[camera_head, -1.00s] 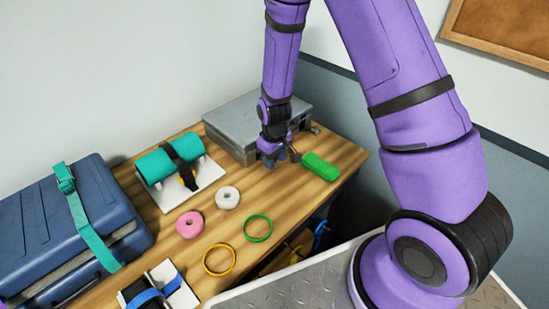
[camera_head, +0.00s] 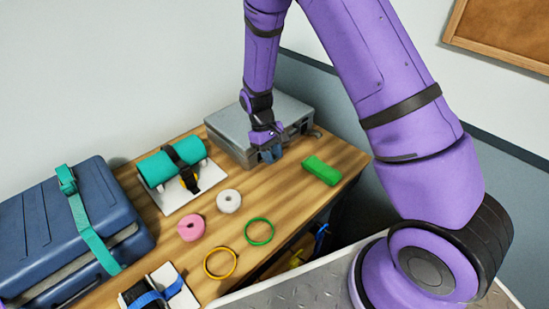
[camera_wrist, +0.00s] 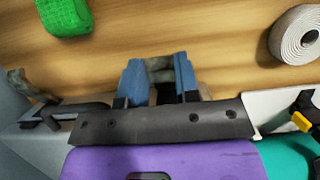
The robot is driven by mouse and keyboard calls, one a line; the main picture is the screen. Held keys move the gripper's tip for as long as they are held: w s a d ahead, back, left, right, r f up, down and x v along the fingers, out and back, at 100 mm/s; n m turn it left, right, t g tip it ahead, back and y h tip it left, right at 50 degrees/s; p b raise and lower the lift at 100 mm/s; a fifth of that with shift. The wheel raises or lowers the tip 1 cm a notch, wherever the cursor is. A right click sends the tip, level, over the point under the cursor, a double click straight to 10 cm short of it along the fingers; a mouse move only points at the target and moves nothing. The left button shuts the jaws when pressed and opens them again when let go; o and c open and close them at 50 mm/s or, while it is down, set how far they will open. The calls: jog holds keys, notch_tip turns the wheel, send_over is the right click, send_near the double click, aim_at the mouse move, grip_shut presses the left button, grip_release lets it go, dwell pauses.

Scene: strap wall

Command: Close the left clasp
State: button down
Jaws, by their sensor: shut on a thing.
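The grey case (camera_head: 232,125) lies at the back of the wooden table, with my gripper (camera_head: 271,157) at its front side. In the wrist view my gripper (camera_wrist: 160,72) has its two blue fingers on either side of a grey-green piece, the left clasp (camera_wrist: 159,64), and is shut on it. The clasp sticks out from the case front; its base is hidden by my gripper. The other clasp (camera_head: 314,132) is on the case front to the right; it also shows at the left of the wrist view (camera_wrist: 22,84).
A green block (camera_head: 321,170) lies on the table right of my gripper. A white roll (camera_head: 229,199), a pink roll (camera_head: 191,227) and a green ring (camera_head: 259,230) lie nearer. A teal roll on a white stand (camera_head: 190,193) is left. A blue case (camera_head: 40,225) is far left.

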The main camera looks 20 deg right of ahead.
jog(key=shift+w+a+r+g+h, duration=0.2)
jog(key=shift+w+g, duration=0.1)
jog(key=shift+g, duration=0.25)
jog(key=shift+w+a+r+g+h, duration=0.15)
jog(key=shift+w+g+h, duration=0.1)
jog(key=shift+g, duration=0.3)
jog(key=shift+d, duration=0.1)
jog(key=c, duration=0.8)
grip_release()
jog(key=shift+c, duration=0.2)
jog(key=shift+r, duration=0.1)
jog(key=v, duration=1)
jog(key=shift+w+r, duration=0.25)
jog(key=shift+r, duration=0.05)
